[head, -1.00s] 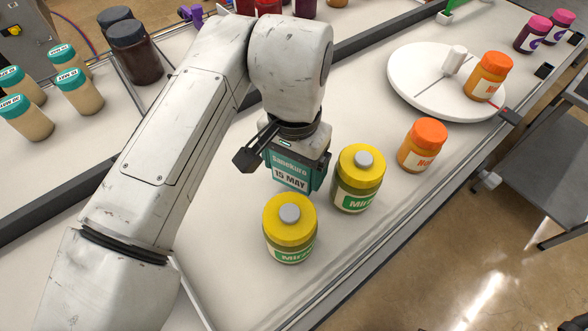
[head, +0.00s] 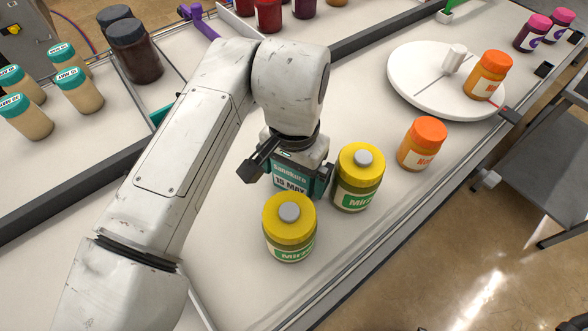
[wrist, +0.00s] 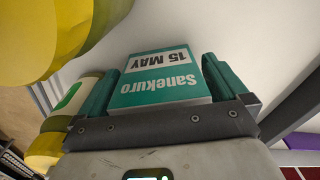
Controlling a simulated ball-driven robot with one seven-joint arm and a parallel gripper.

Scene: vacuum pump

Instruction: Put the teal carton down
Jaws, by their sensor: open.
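The front yellow-lidded jar (head: 289,228) and the right one (head: 358,178) stand very close to the carton and gripper. An orange-lidded jar (head: 422,144) and a white turntable (head: 420,85) lie further right. The table (head: 225,235) is clear to the front left.

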